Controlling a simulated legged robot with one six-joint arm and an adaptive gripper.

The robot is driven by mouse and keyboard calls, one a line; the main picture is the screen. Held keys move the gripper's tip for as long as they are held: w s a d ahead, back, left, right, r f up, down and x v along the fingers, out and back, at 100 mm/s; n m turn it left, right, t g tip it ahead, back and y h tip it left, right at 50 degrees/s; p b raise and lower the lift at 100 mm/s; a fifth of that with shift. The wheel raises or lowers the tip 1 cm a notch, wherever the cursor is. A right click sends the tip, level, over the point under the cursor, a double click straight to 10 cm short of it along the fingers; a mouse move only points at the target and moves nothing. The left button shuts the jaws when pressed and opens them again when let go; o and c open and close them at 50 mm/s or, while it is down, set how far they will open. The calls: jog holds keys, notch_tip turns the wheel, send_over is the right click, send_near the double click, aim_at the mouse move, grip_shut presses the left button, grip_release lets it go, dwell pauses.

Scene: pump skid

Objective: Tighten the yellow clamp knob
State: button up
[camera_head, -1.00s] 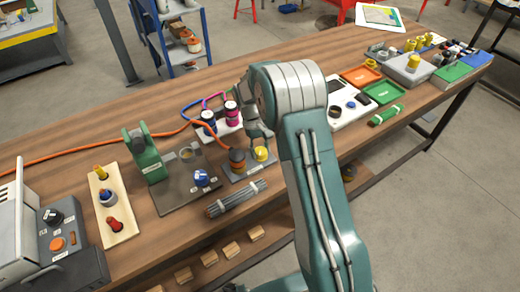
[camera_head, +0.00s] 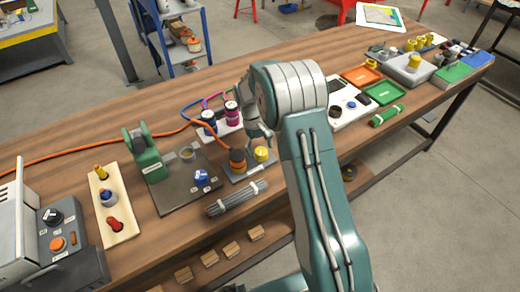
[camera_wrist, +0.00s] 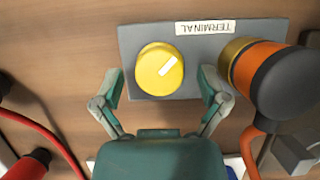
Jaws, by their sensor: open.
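The yellow clamp knob (camera_wrist: 160,69) is round with a white pointer mark, on a grey plate (camera_wrist: 200,57) labelled TERMINAL. In the head view the knob (camera_head: 262,154) shows at the right end of its plate (camera_head: 236,171), near the bench's front half. My gripper (camera_wrist: 165,80) is open in the wrist view, with one finger on each side of the knob and visible gaps between fingers and knob. In the head view my arm covers part of the gripper. An orange and black cable plug (camera_wrist: 268,72) sits in a brass collar on the same plate, beside the right finger.
A bundle of grey rods (camera_head: 237,198) lies in front of the plate. A green stand (camera_head: 146,157) and a blue knob (camera_head: 202,178) are to the left. An orange cable runs along the bench to the left.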

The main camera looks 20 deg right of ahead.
jog(key=v, duration=1.1)
jog(key=shift+w+r, duration=0.2)
jog(key=shift+r, duration=0.15)
